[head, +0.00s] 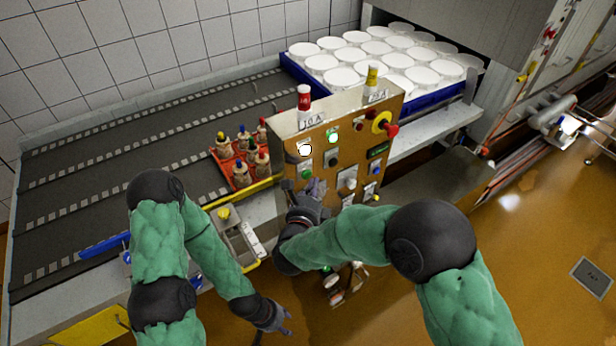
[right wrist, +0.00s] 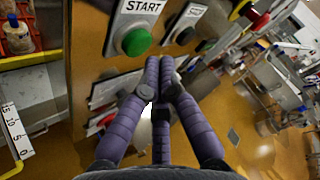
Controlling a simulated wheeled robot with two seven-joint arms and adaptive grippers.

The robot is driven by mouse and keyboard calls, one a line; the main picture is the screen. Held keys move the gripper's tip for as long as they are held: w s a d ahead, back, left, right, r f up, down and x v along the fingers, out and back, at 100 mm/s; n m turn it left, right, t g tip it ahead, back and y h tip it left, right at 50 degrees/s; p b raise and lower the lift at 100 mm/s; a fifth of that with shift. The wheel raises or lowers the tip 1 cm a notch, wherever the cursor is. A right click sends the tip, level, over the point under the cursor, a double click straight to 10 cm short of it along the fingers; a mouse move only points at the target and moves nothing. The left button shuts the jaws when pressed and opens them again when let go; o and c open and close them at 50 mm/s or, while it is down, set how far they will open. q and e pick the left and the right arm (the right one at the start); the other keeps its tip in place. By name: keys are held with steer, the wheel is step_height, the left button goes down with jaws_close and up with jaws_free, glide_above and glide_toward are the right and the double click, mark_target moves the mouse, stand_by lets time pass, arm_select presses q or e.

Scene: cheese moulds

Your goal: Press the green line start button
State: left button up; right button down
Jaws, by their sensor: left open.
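The control panel (head: 340,150) is an ochre box with several buttons and lamps. In the right wrist view the green button (right wrist: 137,41) sits under a white START label (right wrist: 142,7). In the head view a green button (head: 306,175) shows on the panel's left part, just above my right gripper (head: 314,188). My right gripper's purple fingers (right wrist: 163,62) are drawn together and empty, their tips just right of and below the green button. I cannot tell whether they touch the panel. My left gripper (head: 285,322) is open and empty, low in front of the panel.
A red crate of bottles (head: 239,165) stands left of the panel on the conveyor (head: 110,160). A blue tray of white moulds (head: 430,100) lies behind. A red knob (head: 391,130) on yellow and other buttons are close on the panel. Open floor lies right.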

steer(key=shift+s, duration=0.1)
steer(key=s+d, duration=0.1)
steer(key=s, duration=0.1)
steer(key=s+d+b, duration=0.1)
steer(key=s+d, duration=0.1)
stand_by(0.7)
stand_by(0.6)
steer(key=s+d+f+n+g+y+b, duration=0.15)
steer(key=f+n, duration=0.25)
steer(key=f, duration=0.5)
steer(key=d+f+n+g+y+b, duration=0.1)
steer(key=d+f+n+g+b, duration=0.2)
steer(key=f, duration=0.5)
steer(key=d+f+n+g+y+b, duration=0.1)
steer(key=f+n+g, duration=0.1)
steer(key=f+n, duration=0.5)
steer(key=s+d+f+n+g+y+b, duration=0.1)
steer(key=s+f+n+g, duration=0.3)
steer(key=s+f, duration=0.6)
steer(key=s+d+f+n+g+y+b, duration=0.2)
steer(key=s+f+n+g, duration=0.3)
steer(key=s+f, duration=0.5)
steer(key=shift+s+d+f+b, duration=0.3)
steer(key=shift+s+f+b, duration=0.1)
steer(key=shift+s+b, duration=0.2)
